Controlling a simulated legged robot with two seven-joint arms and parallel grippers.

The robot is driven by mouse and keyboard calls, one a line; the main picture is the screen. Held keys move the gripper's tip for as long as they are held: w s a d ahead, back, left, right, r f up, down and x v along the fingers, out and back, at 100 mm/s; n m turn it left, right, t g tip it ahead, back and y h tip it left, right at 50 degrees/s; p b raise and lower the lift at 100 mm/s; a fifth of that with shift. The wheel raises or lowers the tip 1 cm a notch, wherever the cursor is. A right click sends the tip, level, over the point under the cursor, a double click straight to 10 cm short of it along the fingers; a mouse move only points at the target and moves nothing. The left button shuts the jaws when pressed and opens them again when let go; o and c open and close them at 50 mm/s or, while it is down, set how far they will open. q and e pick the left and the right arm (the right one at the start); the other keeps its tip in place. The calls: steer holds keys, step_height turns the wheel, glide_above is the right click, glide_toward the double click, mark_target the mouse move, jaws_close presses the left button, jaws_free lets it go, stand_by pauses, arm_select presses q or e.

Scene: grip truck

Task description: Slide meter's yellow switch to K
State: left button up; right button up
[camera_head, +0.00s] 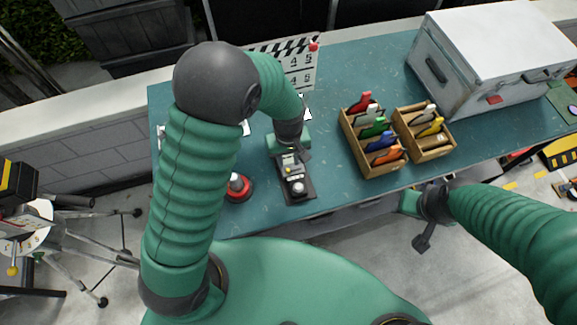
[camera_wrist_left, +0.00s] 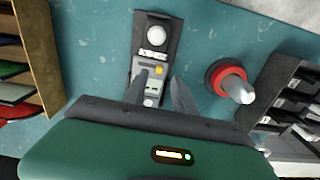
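The meter (camera_head: 297,186) is a small dark grey device with a white dome, lying on the teal table below my left gripper (camera_head: 291,155). In the left wrist view the meter (camera_wrist_left: 151,48) shows its dome, a label strip and a small yellow switch (camera_wrist_left: 160,69). My left gripper (camera_wrist_left: 160,77) is open. Its two dark fingers are apart, with tips near the switch; one overlaps the meter and the other is beside its right edge. Contact cannot be told. The letter K cannot be read. My right gripper (camera_head: 425,232) hangs off the table's front edge, its opening unclear.
A red and silver knob-like object (camera_head: 238,187) stands left of the meter. Wooden boxes with coloured items (camera_head: 352,142) stand to the right, with a white case (camera_head: 470,75) beyond. A clapperboard (camera_head: 300,65) is at the back.

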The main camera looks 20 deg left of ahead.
mark_target(289, 170)
arm_select(q)
steer(key=f, duration=0.5)
steer(key=shift+w+f, duration=0.35)
steer(key=shift+s+a+f, duration=0.1)
steer(key=shift+s+f, duration=0.2)
steer(key=shift+f, duration=0.1)
steer(key=shift+w, duration=0.15)
steer(key=c, duration=0.4)
jaws_close()
